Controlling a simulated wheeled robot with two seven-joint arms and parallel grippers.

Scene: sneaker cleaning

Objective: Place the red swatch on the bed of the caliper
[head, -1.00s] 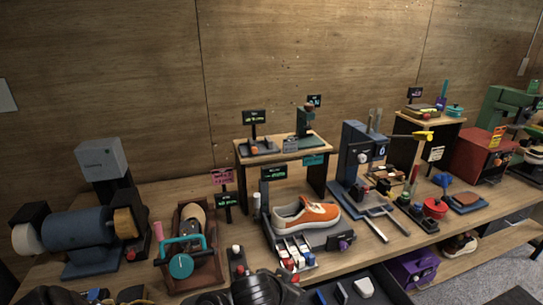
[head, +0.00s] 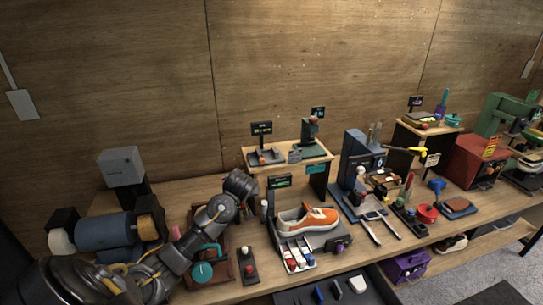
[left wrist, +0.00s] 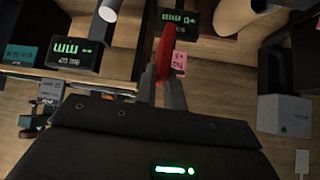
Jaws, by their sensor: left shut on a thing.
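My left gripper (left wrist: 161,78) is shut on the red swatch (left wrist: 165,53), which shows as a thin red piece between the fingers in the left wrist view. In the head view my left gripper (head: 241,184) is just left of the raised wooden shelf; its fingers and the swatch are hidden there. On that shelf stand a low grey instrument (head: 267,157) with a small display and a green upright instrument (head: 308,133) with a red top. I cannot tell for sure which is the caliper. My right gripper is out of view.
An orange sneaker (head: 308,218) sits on a stand below the shelf, with a display (head: 280,181) behind it. A blue-grey press (head: 354,158) stands to the right. A grinder (head: 104,236) and a grey box (head: 121,166) are at the left.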

